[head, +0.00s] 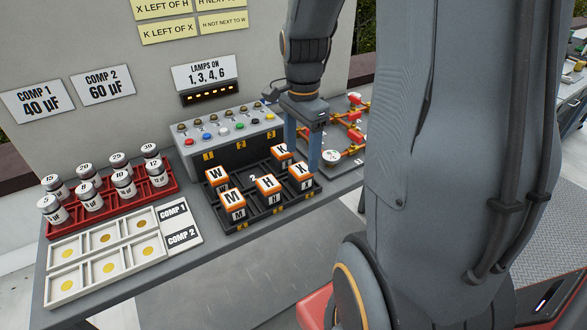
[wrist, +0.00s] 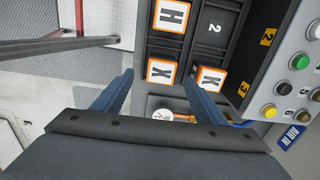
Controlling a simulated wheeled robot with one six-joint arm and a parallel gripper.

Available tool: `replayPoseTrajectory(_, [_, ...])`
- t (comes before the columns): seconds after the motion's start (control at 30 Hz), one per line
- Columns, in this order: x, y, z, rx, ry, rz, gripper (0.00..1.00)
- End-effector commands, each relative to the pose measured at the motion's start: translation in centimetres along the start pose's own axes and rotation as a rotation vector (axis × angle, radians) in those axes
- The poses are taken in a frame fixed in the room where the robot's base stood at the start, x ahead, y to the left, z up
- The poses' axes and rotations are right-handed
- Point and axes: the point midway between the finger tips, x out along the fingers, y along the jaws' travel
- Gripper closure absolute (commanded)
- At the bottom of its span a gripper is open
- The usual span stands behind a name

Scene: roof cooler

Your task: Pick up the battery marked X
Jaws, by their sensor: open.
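The battery marked X (head: 299,170) is an orange block with a white top and a black letter. It stands in the black tray (head: 247,227) at its right front corner, right of the H battery (head: 267,184). In the wrist view the X battery (wrist: 161,71) shows between the fingertips. My gripper (head: 303,158) is open and empty, pointing down over the tray's right end. It also shows in the wrist view (wrist: 159,77), one finger on each side of X. I cannot tell how far the fingertips are above the battery.
The K battery (head: 281,151) is close behind X, near one finger; it also shows in the wrist view (wrist: 210,79). W (head: 216,174) and M (head: 234,199) batteries stand to the left. A button panel (head: 226,131) rises behind the tray. Pipes with red valves (head: 354,138) lie to the right.

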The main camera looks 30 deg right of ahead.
Motion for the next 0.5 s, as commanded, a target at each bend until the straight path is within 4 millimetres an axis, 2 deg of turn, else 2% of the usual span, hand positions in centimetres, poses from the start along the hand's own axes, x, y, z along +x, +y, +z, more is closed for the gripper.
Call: replayPoseTrajectory(0.5, [4.6,-0.1,-0.1,0.017,-0.002,0.005,0.34])
